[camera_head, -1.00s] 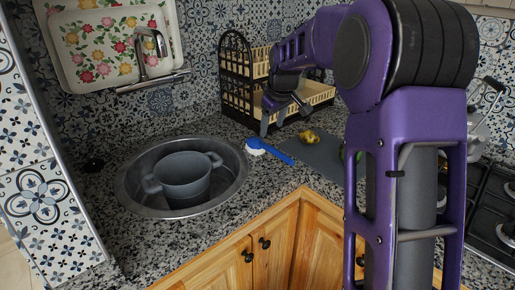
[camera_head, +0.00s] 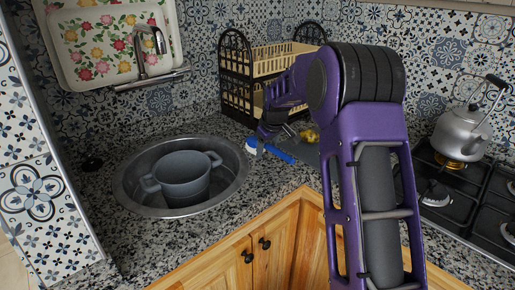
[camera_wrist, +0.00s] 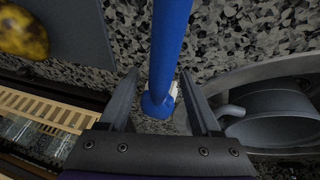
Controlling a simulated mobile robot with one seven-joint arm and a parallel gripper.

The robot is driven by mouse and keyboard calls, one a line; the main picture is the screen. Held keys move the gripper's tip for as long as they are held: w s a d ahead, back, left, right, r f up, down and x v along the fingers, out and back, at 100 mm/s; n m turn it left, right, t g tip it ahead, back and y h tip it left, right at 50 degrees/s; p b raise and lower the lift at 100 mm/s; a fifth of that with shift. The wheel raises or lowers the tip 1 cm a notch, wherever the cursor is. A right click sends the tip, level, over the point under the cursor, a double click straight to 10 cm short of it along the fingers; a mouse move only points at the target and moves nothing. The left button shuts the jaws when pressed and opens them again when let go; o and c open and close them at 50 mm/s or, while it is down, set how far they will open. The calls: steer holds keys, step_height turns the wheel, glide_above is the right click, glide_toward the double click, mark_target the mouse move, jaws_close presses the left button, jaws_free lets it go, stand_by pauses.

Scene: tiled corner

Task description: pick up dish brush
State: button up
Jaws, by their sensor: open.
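The dish brush (camera_head: 281,155) has a blue handle and a white bristle head, and lies on the speckled counter just right of the sink. In the wrist view its blue handle (camera_wrist: 170,40) runs down from the top edge, with a rounded blue end and a bit of white below. My gripper (camera_head: 268,145) is over the brush and partly hides it in the head view. In the wrist view my gripper (camera_wrist: 160,75) is open, with one finger on each side of the brush. I cannot tell whether the fingers touch it.
The round metal sink (camera_head: 126,200) holds a grey two-handled pot (camera_head: 182,178). A black and cream dish rack (camera_head: 233,85) stands behind my gripper. A yellow, dark-spotted item (camera_wrist: 22,32) lies on a grey board (camera_wrist: 85,30). A kettle (camera_head: 462,130) stands on the stove at right.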

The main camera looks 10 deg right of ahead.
jaws_close()
steer(key=shift+r, duration=0.1)
stand_by(0.4)
step_height(320, 180, up, 10)
steer(key=shift+p, duration=0.8)
